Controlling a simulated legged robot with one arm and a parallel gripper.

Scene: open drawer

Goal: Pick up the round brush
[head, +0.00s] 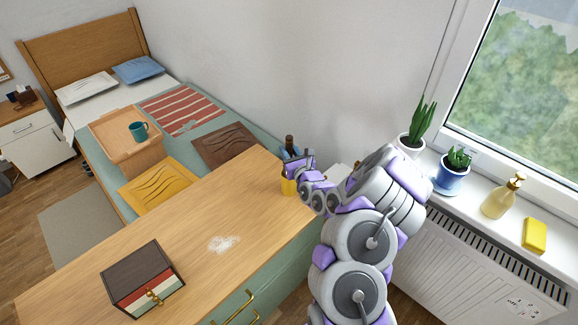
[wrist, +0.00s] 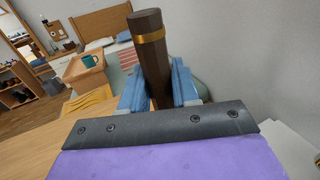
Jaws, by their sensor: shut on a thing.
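The round brush shows as a dark brown faceted handle with a gold band (wrist: 152,52) in the wrist view. It stands roughly upright between the two blue fingers of my gripper (wrist: 158,84), which is shut on it. In the head view the handle's dark top (head: 289,141) pokes up above the blue fingertips (head: 290,153), at the far right end of the wooden dresser top (head: 190,205). The bristle end is hidden in both views. A yellow holder (head: 288,187) is partly visible just below my gripper; I cannot tell if the brush is still inside it.
A small dark-topped box (head: 140,275) and a white powdery patch (head: 223,243) are on the dresser top; the rest is mostly clear. The window sill on the right holds potted plants (head: 452,178), a soap bottle (head: 502,197) and a yellow sponge (head: 535,235). A wall stands behind.

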